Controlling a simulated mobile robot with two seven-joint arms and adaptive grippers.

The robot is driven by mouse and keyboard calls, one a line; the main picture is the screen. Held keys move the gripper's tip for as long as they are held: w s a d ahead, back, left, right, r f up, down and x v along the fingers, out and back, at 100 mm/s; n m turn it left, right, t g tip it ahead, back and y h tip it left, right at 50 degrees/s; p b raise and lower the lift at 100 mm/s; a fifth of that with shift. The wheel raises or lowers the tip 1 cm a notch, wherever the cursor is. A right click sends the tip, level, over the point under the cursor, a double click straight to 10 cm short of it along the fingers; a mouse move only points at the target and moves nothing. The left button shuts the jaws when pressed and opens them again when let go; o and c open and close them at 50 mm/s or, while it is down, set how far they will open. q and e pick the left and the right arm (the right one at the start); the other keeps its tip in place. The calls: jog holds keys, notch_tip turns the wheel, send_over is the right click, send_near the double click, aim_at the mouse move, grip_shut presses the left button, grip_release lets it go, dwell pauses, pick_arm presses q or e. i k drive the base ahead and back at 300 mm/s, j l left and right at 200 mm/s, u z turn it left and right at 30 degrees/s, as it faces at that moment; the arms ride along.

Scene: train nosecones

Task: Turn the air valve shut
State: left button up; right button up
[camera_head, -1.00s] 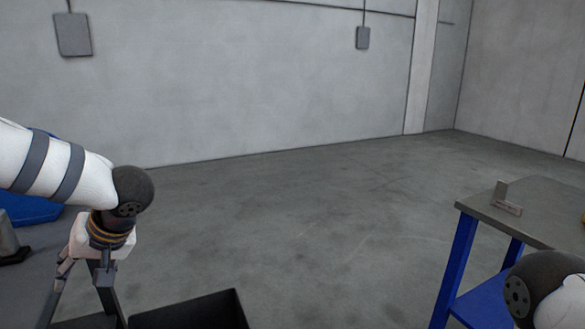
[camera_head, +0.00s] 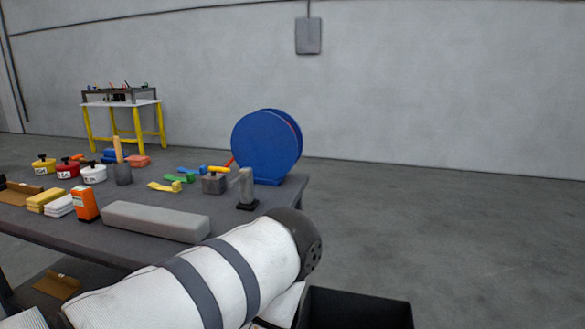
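No air valve can be made out for certain. A grey block with a yellow handle (camera_head: 214,183) stands on the dark table at left, in front of a large blue reel (camera_head: 264,146); I cannot tell whether it is a valve. Small items with coloured parts (camera_head: 125,92) on a far yellow-legged bench are too small to identify. My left arm crosses the lower middle in front of the table, and its gripper is out of sight. My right gripper is not in view.
The dark table (camera_head: 230,217) holds pots, an orange box (camera_head: 85,205), a long grey block (camera_head: 155,221), yellow and white stacks and small tools. A black bin (camera_head: 355,308) is at the bottom centre. The floor at right is clear, up to the grey wall.

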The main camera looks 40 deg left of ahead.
aim_at(213, 169)
jog(key=u, duration=1.7)
